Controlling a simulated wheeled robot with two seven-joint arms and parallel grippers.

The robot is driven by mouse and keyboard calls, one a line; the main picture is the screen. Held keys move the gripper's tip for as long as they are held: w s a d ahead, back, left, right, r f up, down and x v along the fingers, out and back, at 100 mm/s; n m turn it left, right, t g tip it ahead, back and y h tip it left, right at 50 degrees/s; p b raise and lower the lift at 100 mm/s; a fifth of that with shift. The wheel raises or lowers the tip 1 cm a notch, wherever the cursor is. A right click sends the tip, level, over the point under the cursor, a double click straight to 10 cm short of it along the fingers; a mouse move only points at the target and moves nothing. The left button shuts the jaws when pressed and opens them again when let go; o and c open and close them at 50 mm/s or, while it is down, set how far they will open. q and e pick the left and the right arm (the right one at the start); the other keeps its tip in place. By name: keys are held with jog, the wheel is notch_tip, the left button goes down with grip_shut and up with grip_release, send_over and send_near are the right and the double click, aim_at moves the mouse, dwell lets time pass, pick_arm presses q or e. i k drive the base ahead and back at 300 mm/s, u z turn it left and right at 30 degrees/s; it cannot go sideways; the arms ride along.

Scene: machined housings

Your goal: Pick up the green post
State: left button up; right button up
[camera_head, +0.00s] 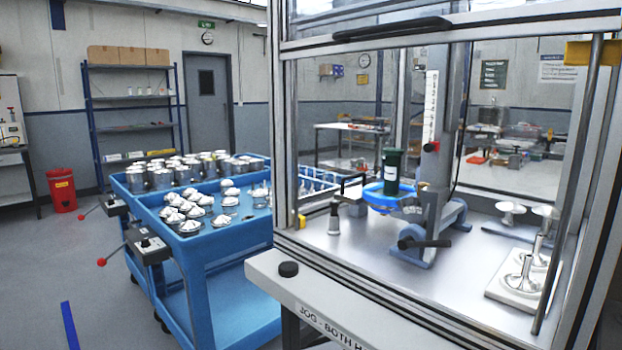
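Neither of my grippers shows in the head view, and nothing is touching the post.
The machine's metal frame (283,120) and front ledge (330,305) border the fixture. A grey clamp with a black lever (425,243) sits before the post. White-topped pieces (522,278) stand right. Blue carts (235,243) with several housings stand left.

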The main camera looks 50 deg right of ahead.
aim_at(394, 156)
jog(key=u, duration=0.25)
jog(key=i, duration=2.55)
jog(key=z, duration=2.85)
